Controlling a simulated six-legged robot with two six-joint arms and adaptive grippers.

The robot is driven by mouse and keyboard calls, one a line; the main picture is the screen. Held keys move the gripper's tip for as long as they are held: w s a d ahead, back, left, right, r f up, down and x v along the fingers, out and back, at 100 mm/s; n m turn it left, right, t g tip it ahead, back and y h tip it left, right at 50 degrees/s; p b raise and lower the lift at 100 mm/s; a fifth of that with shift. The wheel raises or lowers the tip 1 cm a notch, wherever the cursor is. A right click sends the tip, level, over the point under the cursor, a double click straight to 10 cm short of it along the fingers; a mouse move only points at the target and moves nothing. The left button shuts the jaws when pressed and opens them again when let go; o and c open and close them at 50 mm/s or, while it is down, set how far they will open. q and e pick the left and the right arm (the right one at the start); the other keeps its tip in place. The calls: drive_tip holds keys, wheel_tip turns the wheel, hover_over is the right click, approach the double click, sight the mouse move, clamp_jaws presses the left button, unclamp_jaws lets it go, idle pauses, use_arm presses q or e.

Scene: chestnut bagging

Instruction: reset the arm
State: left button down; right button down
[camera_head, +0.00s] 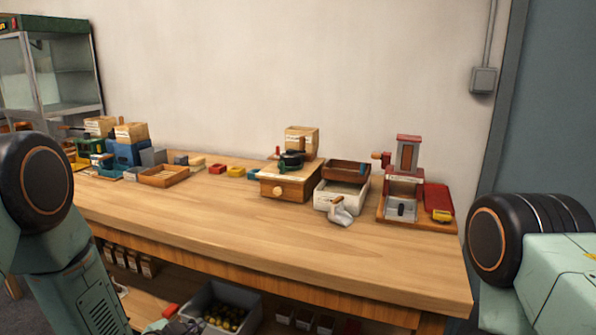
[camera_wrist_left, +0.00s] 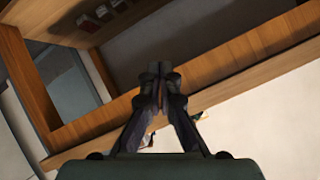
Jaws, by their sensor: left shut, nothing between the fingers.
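My left gripper (camera_wrist_left: 158,76) is shut and empty in the left wrist view, its two dark fingers meeting at the tips. Behind it in that view run wooden edges and a shelf opening. In the head view my left arm comes in from the lower left, and the gripper (camera_head: 178,326) shows only in part at the bottom edge, low in front of the workbench (camera_head: 290,240). My right arm shows at the right edge; its gripper is out of view.
On the bench stand a wooden grinder box (camera_head: 290,182), a white bin (camera_head: 340,197), a metal scoop (camera_head: 341,212), a red press (camera_head: 404,180) and a wooden tray (camera_head: 163,176). A grey crate (camera_head: 246,305) of chestnuts sits below. The bench front is clear.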

use_arm(q)
drive_tip(key=s+f+n+g+y, duration=0.1)
drive_tip(key=s+f+n+g, duration=0.2)
drive_tip(key=s+f, duration=0.35)
drive_tip(key=s+f+n+g+y, duration=0.1)
drive_tip(key=s+f+n+g, duration=0.15)
drive_tip(key=s, duration=0.65)
drive_tip(key=s+f+n+g, duration=0.1)
drive_tip(key=s+n+g, duration=0.1)
drive_tip(key=s, duration=0.9)
drive_tip(key=s+f+n+g, duration=0.1)
drive_tip(key=s+g, duration=0.3)
drive_tip(key=s, duration=0.7)
drive_tip(key=shift+a+f+n+y, duration=0.25)
drive_tip(key=shift+f+n+y, duration=0.1)
drive_tip(key=shift+f, duration=0.1)
